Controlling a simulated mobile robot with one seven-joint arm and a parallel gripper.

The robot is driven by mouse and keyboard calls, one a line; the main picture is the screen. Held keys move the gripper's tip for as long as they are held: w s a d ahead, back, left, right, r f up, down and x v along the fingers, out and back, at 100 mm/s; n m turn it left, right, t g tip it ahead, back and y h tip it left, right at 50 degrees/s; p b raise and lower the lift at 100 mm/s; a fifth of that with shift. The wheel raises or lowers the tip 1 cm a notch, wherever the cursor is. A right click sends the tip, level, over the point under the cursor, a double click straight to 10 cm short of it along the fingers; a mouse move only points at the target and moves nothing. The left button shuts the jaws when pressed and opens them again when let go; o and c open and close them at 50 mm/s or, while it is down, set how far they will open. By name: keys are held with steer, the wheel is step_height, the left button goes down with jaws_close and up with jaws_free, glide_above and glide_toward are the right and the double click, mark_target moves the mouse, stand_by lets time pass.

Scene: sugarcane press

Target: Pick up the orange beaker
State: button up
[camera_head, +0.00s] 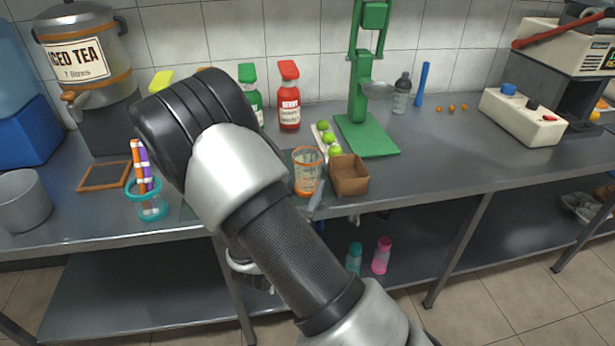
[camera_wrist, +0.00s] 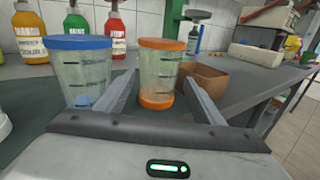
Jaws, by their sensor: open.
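The orange beaker (camera_head: 307,172) is a clear cup with an orange rim and base, standing upright near the front edge of the metal counter. It also shows in the wrist view (camera_wrist: 159,72). My gripper (camera_wrist: 160,78) is open, with one finger on each side of the orange beaker in that view. Gaps show between the beaker and both fingers. I cannot tell how deep the beaker sits between them. In the head view my arm hides most of the gripper.
A similar blue-rimmed beaker (camera_wrist: 80,68) stands just left of the left finger. A brown open box (camera_head: 349,176) is close on the right of the orange beaker. Green limes (camera_head: 325,138) lie behind it, near the green press (camera_head: 367,134).

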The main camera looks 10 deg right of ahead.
mark_target(307, 175)
steer(key=x, duration=0.2)
steer(key=b+x, duration=0.1)
steer(key=x, duration=0.2)
steer(key=shift+w+f, duration=0.35)
steer(key=shift+f, duration=0.05)
steer(key=shift+c, duration=0.3)
steer(key=c, duration=0.8)
